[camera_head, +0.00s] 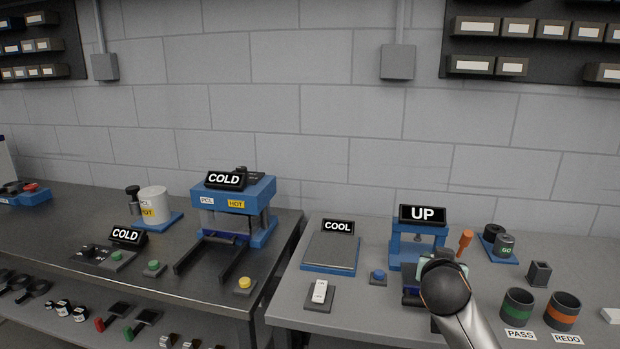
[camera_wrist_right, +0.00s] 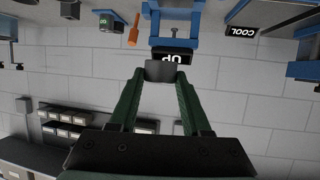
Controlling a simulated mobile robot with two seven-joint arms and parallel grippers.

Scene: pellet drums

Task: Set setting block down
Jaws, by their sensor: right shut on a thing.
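My right gripper (camera_wrist_right: 160,80) is shut on a small dark grey block, the setting block (camera_wrist_right: 160,69), gripped between the tips of its two green fingers. In the head view my right wrist (camera_head: 445,287) is in front of the blue press with the UP sign (camera_head: 423,214) and hides the block and most of the fingers. The wrist view is upside down and shows the block close in front of the UP sign. I cannot tell whether the block touches anything below it. My left gripper is not in view.
On the right bench are a COOL plate (camera_head: 330,252), a white switch (camera_head: 319,292), a blue button (camera_head: 378,277), an orange-handled tool (camera_head: 465,242), a dark slotted block (camera_head: 539,273), a PASS cup (camera_head: 517,304) and a REDO cup (camera_head: 563,311). A COLD press (camera_head: 234,196) stands left.

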